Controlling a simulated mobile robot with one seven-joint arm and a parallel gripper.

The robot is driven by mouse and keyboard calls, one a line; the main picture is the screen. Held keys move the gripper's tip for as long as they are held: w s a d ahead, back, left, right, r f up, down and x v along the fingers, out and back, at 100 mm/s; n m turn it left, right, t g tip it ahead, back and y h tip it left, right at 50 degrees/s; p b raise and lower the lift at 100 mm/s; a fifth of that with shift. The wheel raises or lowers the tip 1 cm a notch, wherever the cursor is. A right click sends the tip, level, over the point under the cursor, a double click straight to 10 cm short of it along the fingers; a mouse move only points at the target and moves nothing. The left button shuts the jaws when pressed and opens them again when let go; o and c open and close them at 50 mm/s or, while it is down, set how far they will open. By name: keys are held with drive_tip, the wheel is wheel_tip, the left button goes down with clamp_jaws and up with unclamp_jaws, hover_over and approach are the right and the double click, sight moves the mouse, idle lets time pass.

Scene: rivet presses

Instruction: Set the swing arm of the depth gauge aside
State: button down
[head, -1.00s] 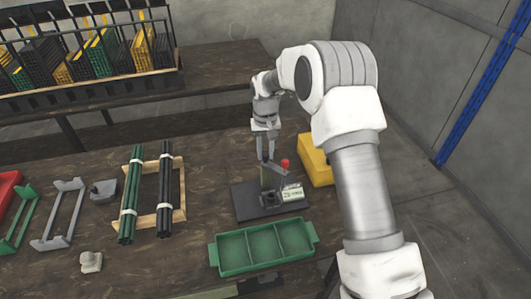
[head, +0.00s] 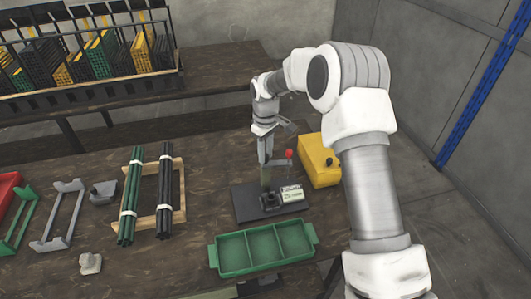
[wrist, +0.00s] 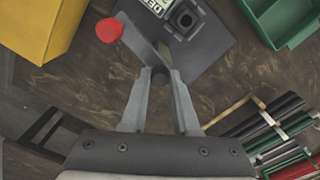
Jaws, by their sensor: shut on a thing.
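The depth gauge has a dark flat base plate (head: 243,207) on the table, a post, and a grey swing arm (head: 279,163) with a red knob (head: 288,153) at its outer end. In the head view the swing arm points right, towards the yellow box. My gripper (head: 265,161) is shut on the swing arm near its post end. In the wrist view my fingertips (wrist: 162,74) close around a dark round part at the arm's end. The swing arm (wrist: 141,38) reaches up-left, its red knob (wrist: 109,30) clear of the base plate (wrist: 205,40).
A yellow box (head: 318,160) stands just right of the gauge. A green divided tray (head: 215,258) lies in front. Dark rods (head: 130,195) on a wooden frame (head: 179,190) lie left. A grey block (head: 104,192) and grey rack (head: 59,215) are further left.

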idle(0.3)
drive_tip(key=c, duration=0.7)
unclamp_jaws()
drive_tip(key=shift+o, duration=0.2)
wheel_tip(320, 180, up, 18)
drive_tip(key=shift+f+p, duration=0.25)
drive_tip(key=shift+p, duration=0.15)
